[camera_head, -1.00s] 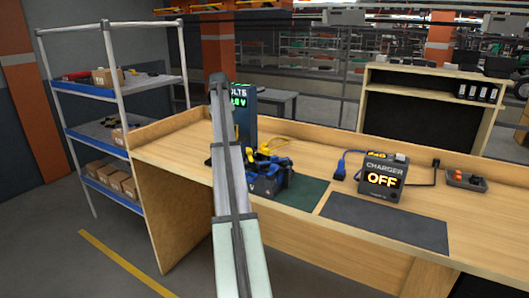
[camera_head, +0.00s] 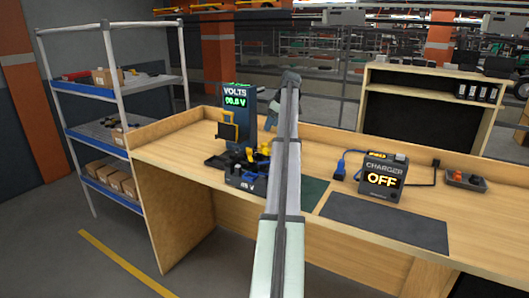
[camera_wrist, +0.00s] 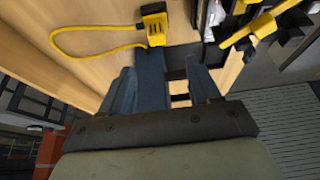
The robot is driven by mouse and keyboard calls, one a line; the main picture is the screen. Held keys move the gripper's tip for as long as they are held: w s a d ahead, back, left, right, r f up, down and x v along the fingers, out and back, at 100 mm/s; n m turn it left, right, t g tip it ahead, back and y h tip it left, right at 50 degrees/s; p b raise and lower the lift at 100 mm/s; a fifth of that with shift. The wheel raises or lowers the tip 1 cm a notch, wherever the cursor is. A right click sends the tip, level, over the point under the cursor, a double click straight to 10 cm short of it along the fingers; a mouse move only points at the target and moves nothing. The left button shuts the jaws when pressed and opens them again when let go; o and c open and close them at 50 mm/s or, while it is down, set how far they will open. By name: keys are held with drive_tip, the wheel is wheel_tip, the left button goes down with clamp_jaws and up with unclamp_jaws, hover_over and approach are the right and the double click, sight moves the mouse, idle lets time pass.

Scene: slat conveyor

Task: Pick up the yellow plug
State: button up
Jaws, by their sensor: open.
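The yellow plug (camera_wrist: 155,24) lies on the wooden bench top near the top middle of the wrist view. Its yellow cable (camera_wrist: 90,54) loops to the left. My gripper (camera_wrist: 160,72) is open, with its two fingers apart below the plug in that picture. The plug is outside the fingers, and a dark blue surface shows between them. In the head view my arm reaches over the bench and hides most of the area around the plug. My gripper (camera_head: 273,122) is partly hidden there by my own arm.
A blue voltmeter (camera_head: 237,92) stands behind a dark battery tray with yellow parts (camera_head: 240,180). A yellow lever (camera_wrist: 262,26) shows at the right of the wrist view. To the right are a blue plug (camera_head: 342,165), the charger reading OFF (camera_head: 384,169) and a small bin (camera_head: 466,181).

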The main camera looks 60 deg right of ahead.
hover_over(264, 143)
drive_tip(key=s, duration=0.2)
drive_tip(key=f, duration=0.5)
drive_tip(key=shift+a+f, duration=0.25)
drive_tip(key=shift+f, duration=0.15)
drive_tip(key=shift+d+x, duration=0.2)
drive_tip(key=shift+x, duration=2.55)
drive_tip(key=shift+s, duration=0.15)
drive_tip(key=c, duration=1.1)
